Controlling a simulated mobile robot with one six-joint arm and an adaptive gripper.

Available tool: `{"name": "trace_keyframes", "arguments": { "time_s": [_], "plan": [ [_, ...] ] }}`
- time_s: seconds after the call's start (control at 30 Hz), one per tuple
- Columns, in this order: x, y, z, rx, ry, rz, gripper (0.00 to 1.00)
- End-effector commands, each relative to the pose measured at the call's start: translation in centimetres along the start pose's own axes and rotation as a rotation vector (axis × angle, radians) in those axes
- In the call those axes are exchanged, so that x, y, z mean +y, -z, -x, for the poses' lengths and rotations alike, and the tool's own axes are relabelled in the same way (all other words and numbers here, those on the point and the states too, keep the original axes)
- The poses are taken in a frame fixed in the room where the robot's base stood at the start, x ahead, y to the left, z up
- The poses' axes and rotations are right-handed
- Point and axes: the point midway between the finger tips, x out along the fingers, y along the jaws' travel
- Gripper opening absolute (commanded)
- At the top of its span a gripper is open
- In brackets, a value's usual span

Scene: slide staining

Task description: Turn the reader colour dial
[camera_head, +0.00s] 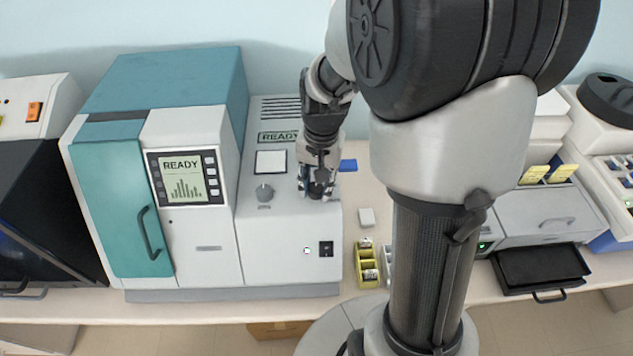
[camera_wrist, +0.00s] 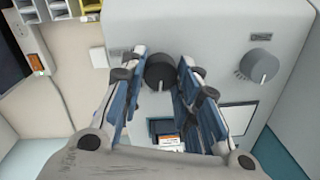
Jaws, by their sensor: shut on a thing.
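The reader (camera_head: 200,225) is a white and teal machine with a READY screen and a flat white panel on its right side. A dark round dial (camera_wrist: 160,72) on that panel sits between the fingertips of my gripper (camera_wrist: 162,66). The gripper is shut on it, one finger on each side. In the head view my gripper (camera_head: 318,188) points down onto the panel and hides this dial. A second, grey dial (camera_wrist: 260,65) stands apart from it, free; it also shows in the head view (camera_head: 264,192). The dial labels are too small to read.
A pale square window (camera_head: 271,161) lies behind the dials on the panel. A black switch (camera_head: 326,248) is on the panel's front. A yellow rack (camera_head: 367,265) and a small white block (camera_head: 367,217) stand right of the reader. A grey machine with a black tray (camera_head: 540,270) stands farther right.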

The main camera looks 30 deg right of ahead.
Motion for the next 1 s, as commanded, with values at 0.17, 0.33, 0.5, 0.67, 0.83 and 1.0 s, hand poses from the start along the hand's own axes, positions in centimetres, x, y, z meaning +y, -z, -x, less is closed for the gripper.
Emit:
{"name": "trace_keyframes", "arguments": {
  "time_s": [0.17, 0.33, 0.5, 0.67, 0.83, 1.0],
  "plan": [
    [0.00, 0.04, 0.01, -0.003, 0.000, 0.064, 0.06],
    [0.00, 0.04, 0.02, -0.005, 0.000, 0.093, 0.06],
    [0.00, 0.05, 0.02, -0.005, 0.000, 0.101, 0.06],
    [-0.01, 0.05, 0.02, -0.005, 0.000, 0.101, 0.06],
    [-0.01, 0.06, 0.02, -0.004, 0.000, 0.101, 0.34],
    [-0.01, 0.04, 0.02, -0.005, 0.000, 0.100, 0.45]
  ]
}}
